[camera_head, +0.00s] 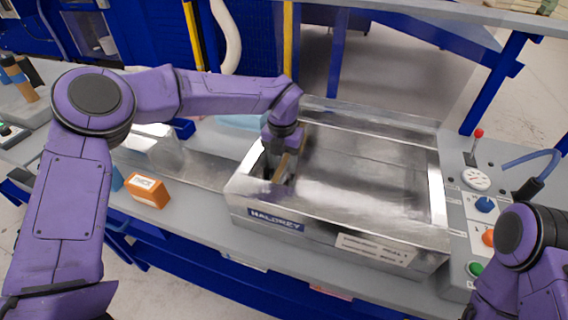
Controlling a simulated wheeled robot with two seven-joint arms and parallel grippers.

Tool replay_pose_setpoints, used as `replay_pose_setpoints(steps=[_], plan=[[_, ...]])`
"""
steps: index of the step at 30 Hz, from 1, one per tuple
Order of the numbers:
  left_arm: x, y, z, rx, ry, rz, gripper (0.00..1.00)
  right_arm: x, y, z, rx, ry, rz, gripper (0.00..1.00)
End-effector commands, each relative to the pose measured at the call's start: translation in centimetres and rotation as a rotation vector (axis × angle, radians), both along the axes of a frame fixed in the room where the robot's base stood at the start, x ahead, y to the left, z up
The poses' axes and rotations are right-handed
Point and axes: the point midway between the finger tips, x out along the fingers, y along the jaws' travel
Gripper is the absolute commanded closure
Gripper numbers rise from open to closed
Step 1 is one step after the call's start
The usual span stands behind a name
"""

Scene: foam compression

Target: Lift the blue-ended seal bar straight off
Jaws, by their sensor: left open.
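The metal chamber (440,195) with a "HALDREY" label stands open at the centre right of the head view. My left gripper (283,170) reaches down into the chamber at its left end, pointing downward. It is open. A narrow tan strip (279,172) shows at its fingers, along the left inner wall; it may be part of the seal bar, but I cannot tell. No blue end shows clearly, and the gripper and wall hide much of that corner. My right arm shows at the lower right; its gripper is out of view.
A control panel with a gauge (476,179), a red-topped lever (478,133) and coloured knobs stands right of the chamber. Blue frame posts rise behind.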

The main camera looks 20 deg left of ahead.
Motion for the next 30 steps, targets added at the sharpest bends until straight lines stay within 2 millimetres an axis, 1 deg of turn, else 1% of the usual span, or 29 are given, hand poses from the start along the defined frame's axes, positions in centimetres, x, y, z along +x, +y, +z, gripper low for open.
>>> replay_pose_setpoints(steps=[3,4,5,6,8,9,17,19,22,27,30], plan=[[0.0,0.0,0.0,0.000,0.000,0.000,0.49,0.0,0.0,0.0,0.000,0.000,0.000,0.49],[0.0,0.0,0.0,0.000,0.000,0.000,0.52,0.0,0.0,0.0,0.000,0.000,0.000,0.49],[0.0,0.0,0.0,0.000,0.000,0.000,0.62,0.0,0.0,0.0,0.000,0.000,0.000,0.49],[0.0,0.0,0.0,0.000,0.000,0.000,0.75,0.0,0.0,0.0,0.000,0.000,0.000,0.49],[0.0,0.0,0.0,0.000,0.000,0.001,0.94,0.0,0.0,0.0,0.000,0.000,0.000,0.49],[0.0,0.1,0.0,0.000,0.000,0.001,1.00,0.0,0.0,0.0,0.000,0.000,0.000,0.49],[0.0,0.1,0.1,0.000,-0.001,0.001,1.00,0.0,0.0,-0.1,0.000,0.000,0.000,0.49],[0.1,0.1,0.6,0.000,-0.003,0.001,1.00,0.0,0.0,-0.3,0.000,0.000,0.000,0.49],[0.1,0.0,2.3,-0.002,-0.006,0.002,1.00,0.0,0.0,-1.0,0.000,0.000,0.000,0.49],[0.1,0.0,6.6,-0.001,-0.006,0.001,1.00,0.0,0.0,-1.9,0.000,0.000,0.000,0.49],[0.1,0.0,8.5,0.001,-0.004,0.001,1.00,0.0,0.0,-2.1,0.000,0.000,0.000,0.49]])
